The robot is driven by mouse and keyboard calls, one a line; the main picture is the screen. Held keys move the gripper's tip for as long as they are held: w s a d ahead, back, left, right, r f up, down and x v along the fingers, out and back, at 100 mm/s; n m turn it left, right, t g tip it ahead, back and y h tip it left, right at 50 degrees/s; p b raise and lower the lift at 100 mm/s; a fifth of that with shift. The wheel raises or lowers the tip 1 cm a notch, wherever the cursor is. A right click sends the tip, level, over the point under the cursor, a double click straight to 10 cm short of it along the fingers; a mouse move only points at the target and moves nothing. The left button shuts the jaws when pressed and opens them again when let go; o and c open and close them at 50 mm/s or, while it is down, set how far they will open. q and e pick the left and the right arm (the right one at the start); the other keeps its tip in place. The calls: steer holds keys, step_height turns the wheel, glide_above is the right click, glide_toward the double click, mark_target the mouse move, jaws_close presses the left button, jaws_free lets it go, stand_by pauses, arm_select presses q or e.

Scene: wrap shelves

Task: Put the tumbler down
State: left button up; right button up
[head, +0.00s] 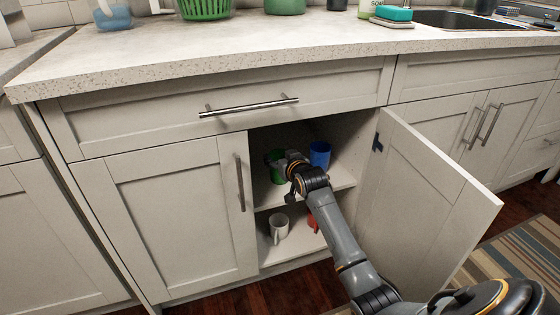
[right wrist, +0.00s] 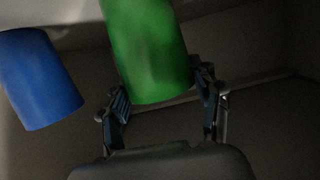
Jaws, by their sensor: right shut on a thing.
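A green tumbler (right wrist: 148,55) is between the fingers of my right gripper (right wrist: 163,105) in the right wrist view. The gripper is shut on it. In the head view my right arm reaches into the open cabinet, and the green tumbler (head: 276,166) shows partly behind the right gripper (head: 284,165) at the upper shelf (head: 343,179). I cannot tell whether its base touches the shelf. A blue tumbler (head: 320,154) stands on the same shelf to the right; it also shows in the right wrist view (right wrist: 40,80) at left. My left gripper is not in view.
The open cabinet door (head: 430,200) stands to the right of my arm. A white mug (head: 279,227) and a partly hidden red item (head: 312,223) are on the lower shelf. The countertop (head: 200,50) above holds a green basket (head: 205,8).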

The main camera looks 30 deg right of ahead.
steer(key=shift+r, duration=0.1)
steer(key=o, duration=1.4)
steer(key=shift+f, duration=0.2)
steer(key=shift+r, duration=0.1)
